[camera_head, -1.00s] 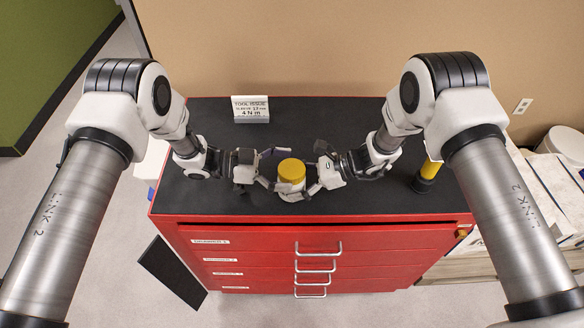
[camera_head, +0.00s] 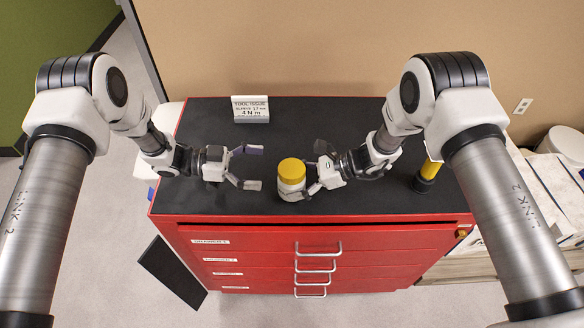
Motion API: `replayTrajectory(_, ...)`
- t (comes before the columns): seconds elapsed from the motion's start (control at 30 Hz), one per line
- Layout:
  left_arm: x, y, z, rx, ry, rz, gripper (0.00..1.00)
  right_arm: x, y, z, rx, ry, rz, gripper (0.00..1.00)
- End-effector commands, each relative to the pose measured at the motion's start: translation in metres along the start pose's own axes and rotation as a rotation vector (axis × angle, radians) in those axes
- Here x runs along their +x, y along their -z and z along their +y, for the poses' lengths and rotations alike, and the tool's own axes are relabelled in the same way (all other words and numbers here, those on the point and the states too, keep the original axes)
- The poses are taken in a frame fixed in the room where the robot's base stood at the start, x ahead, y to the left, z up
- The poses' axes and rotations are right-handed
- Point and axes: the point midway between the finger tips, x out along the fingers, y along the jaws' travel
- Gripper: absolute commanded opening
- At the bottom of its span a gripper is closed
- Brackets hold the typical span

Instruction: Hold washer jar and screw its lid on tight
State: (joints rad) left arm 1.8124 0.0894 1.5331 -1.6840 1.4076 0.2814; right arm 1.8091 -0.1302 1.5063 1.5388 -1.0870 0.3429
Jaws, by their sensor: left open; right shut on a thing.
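The washer jar (camera_head: 291,187) is a small pale jar standing upright on the black top of the red cabinet. Its yellow lid (camera_head: 292,171) sits on top of the jar and looks level; how tight it is cannot be seen. My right gripper (camera_head: 312,188) is shut on the jar's body from the right, below the lid. My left gripper (camera_head: 253,168) is open and empty to the left of the jar, with a clear gap between its fingers and the jar.
A white sign (camera_head: 250,109) stands at the back of the cabinet top (camera_head: 330,120). A yellow and black tool (camera_head: 427,176) stands upright at the right, near my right arm. The red drawers (camera_head: 270,240) have metal handles at the front. The back middle of the top is clear.

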Motion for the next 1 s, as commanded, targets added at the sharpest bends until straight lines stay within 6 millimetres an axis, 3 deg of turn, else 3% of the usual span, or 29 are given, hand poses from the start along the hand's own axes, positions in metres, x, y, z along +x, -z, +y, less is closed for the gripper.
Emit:
replayTrajectory(0.1,0.000,0.000,0.000,0.000,0.000,0.000,0.97,0.000,0.001,0.000,0.001,0.000,0.001,0.04)
replayTrajectory(0.13,0.000,0.000,0.000,0.000,0.000,0.000,0.97,0.000,0.001,0.000,0.001,0.000,0.001,0.84)
replayTrajectory(0.2,0.000,0.000,0.000,0.000,0.000,0.000,0.97,0.000,0.000,0.000,0.001,0.000,0.001,1.00)
replayTrajectory(0.53,0.000,0.000,0.000,0.000,0.000,0.000,0.97,-0.001,0.000,0.000,0.000,0.000,0.000,1.00)
replayTrajectory(0.63,0.000,0.000,0.000,0.000,0.000,0.000,0.97,-0.009,0.000,-0.001,0.001,0.003,0.000,1.00)
replayTrajectory(1.0,0.000,0.000,0.000,0.000,0.000,0.000,0.97,-0.096,0.000,-0.001,0.001,0.005,-0.002,1.00)
